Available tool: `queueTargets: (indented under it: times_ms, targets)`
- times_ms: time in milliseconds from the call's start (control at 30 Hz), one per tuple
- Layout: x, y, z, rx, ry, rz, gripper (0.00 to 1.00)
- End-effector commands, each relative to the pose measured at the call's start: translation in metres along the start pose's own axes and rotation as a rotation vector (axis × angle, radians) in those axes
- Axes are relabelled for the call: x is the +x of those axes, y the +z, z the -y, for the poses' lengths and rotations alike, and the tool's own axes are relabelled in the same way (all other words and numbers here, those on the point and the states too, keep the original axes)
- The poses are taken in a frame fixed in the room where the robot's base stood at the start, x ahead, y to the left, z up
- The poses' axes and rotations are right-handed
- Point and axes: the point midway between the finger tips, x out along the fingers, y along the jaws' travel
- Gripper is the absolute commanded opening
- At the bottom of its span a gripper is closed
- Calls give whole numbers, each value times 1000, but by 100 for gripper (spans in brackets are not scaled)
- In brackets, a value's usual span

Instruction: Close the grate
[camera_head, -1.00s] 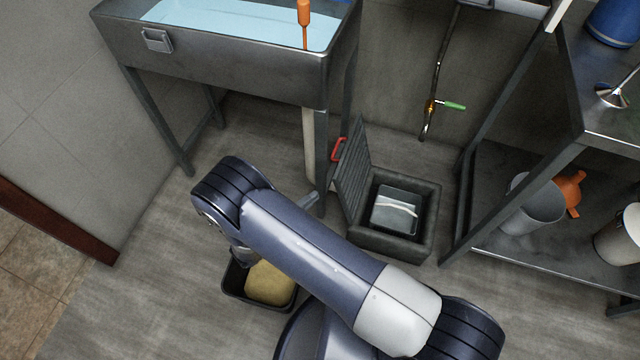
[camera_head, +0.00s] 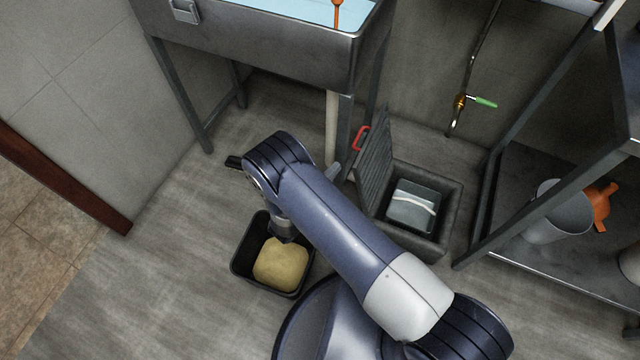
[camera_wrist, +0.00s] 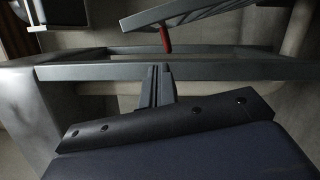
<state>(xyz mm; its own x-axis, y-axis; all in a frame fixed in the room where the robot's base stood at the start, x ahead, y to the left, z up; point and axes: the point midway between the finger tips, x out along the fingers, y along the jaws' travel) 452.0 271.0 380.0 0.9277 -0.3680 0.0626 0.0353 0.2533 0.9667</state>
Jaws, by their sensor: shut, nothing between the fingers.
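The grate (camera_head: 374,172) is a dark slatted panel standing steeply open at the left side of the square floor drain box (camera_head: 447,205). A red handle (camera_head: 360,138) sticks out from its upper left edge. The box's open top shows a grey inner container (camera_head: 412,207) with a pale band. In the wrist view the grate (camera_wrist: 195,13) is at the top, with its red handle (camera_wrist: 165,39) hanging below it. My gripper (camera_wrist: 158,70) is shut and empty, apart from the handle, by a grey metal bar. In the head view my arm mostly hides the gripper.
The steel tank (camera_head: 270,45) stands on legs (camera_head: 345,130) just left of the grate. A black bin (camera_head: 246,262) with a yellowish lump (camera_head: 281,264) sits under my arm. A metal rack (camera_head: 530,255) stands at right. A green-handled tap (camera_head: 484,102) is on the back wall.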

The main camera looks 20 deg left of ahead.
Motion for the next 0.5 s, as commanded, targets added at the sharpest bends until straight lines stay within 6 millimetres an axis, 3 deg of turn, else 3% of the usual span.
queueTargets:
  times_ms: [200, 500]
  targets:
    - [4, 27, 0, -6, 0, -1, 0]
    - [5, 35, 0, -4, 0, -2, 0]
